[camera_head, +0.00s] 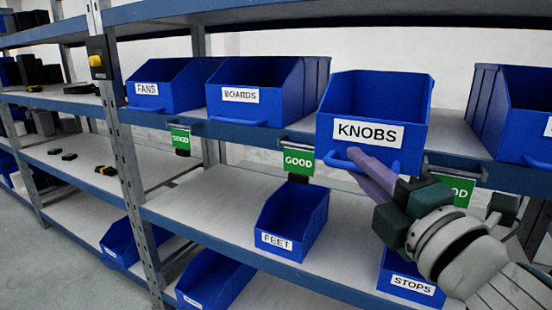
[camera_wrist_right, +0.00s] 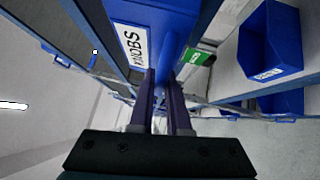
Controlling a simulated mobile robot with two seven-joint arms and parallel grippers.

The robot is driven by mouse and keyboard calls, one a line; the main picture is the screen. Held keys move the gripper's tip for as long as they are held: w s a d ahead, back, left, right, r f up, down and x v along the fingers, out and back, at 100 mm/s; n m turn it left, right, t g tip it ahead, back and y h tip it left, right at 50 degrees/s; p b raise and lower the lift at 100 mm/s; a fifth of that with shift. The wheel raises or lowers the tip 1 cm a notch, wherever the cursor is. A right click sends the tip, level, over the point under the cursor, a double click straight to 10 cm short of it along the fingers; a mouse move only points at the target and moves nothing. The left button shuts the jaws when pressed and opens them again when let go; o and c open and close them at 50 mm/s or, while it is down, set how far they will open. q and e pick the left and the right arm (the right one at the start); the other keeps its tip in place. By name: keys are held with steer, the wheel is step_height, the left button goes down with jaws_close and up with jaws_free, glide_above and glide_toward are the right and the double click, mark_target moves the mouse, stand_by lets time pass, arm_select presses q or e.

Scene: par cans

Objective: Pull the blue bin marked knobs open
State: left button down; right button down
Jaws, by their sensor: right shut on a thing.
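The blue bin marked KNOBS (camera_head: 374,95) is on the upper shelf in the head view and juts out past the shelf's front edge. Its white label and blue front handle (camera_head: 388,169) face me. My right gripper (camera_head: 358,160) is shut on the handle, with its purple fingers at the handle's left part. In the right wrist view, the fingers (camera_wrist_right: 166,85) reach up to the bin (camera_wrist_right: 165,15) below its label. The fingers partly hide the handle. My left gripper is not in view.
Bins marked FANS (camera_head: 165,85) and BOARDS (camera_head: 262,90) stand left on the same shelf, and another blue bin (camera_head: 515,105) stands right. Bins marked FEET (camera_head: 292,220) and STOPS (camera_head: 410,280) are on the shelf below. Green GOOD tags (camera_head: 298,161) hang from the shelf edge.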

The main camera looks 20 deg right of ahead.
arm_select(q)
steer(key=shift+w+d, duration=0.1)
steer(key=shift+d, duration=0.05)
arm_select(e)
steer(key=shift+d, duration=0.1)
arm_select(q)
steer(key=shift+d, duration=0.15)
arm_select(e)
steer(key=c, duration=1.2)
jaws_free()
steer(key=shift+w, duration=0.1)
steer(key=shift+o, duration=0.2)
arm_select(q)
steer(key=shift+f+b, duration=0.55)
steer(key=shift+b, duration=0.05)
arm_select(e)
steer(key=s+f, duration=0.1)
steer(key=s, duration=0.9)
steer(key=shift+a+f, duration=0.15)
steer(key=shift+a, duration=0.15)
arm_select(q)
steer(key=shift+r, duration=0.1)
arm_select(e)
steer(key=shift+w, duration=0.1)
